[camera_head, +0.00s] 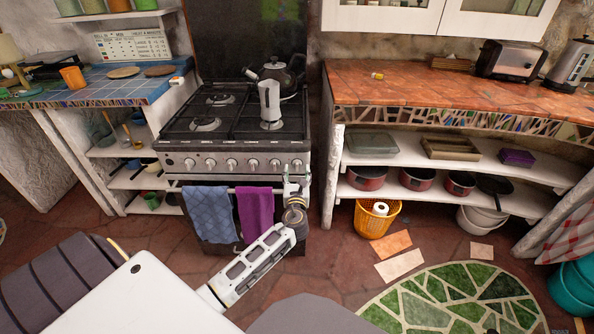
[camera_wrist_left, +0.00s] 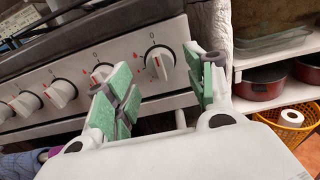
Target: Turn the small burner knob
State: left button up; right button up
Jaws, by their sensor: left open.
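The stove's front panel carries a row of several white burner knobs; none is visibly marked as the small burner's. In the left wrist view the rightmost knob (camera_wrist_left: 158,62) appears between the green-padded fingers of my left gripper (camera_wrist_left: 160,78), which is open and empty. I see no clear contact with the knob. A neighbouring knob (camera_wrist_left: 103,73) is just left of the left finger. In the head view my left gripper (camera_head: 296,176) is at the right end of the stove's panel (camera_head: 240,163) and hides part of it. My right gripper is not in view.
A moka pot (camera_head: 270,104) and a dark kettle (camera_head: 285,75) stand on the stove top. A blue towel (camera_head: 209,213) and a purple towel (camera_head: 256,212) hang on the oven handle. Shelves with red pots (camera_head: 367,178) are to the right, with a yellow basket (camera_head: 375,221) below.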

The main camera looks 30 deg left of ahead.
aim_at(297, 166)
pick_arm(q)
jog(key=shift+x, duration=1.5)
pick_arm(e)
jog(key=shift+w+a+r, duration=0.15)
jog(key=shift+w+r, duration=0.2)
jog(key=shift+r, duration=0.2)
pick_arm(q)
jog(key=shift+c, duration=0.3)
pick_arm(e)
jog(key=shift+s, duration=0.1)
pick_arm(q)
jog(key=c, duration=1)
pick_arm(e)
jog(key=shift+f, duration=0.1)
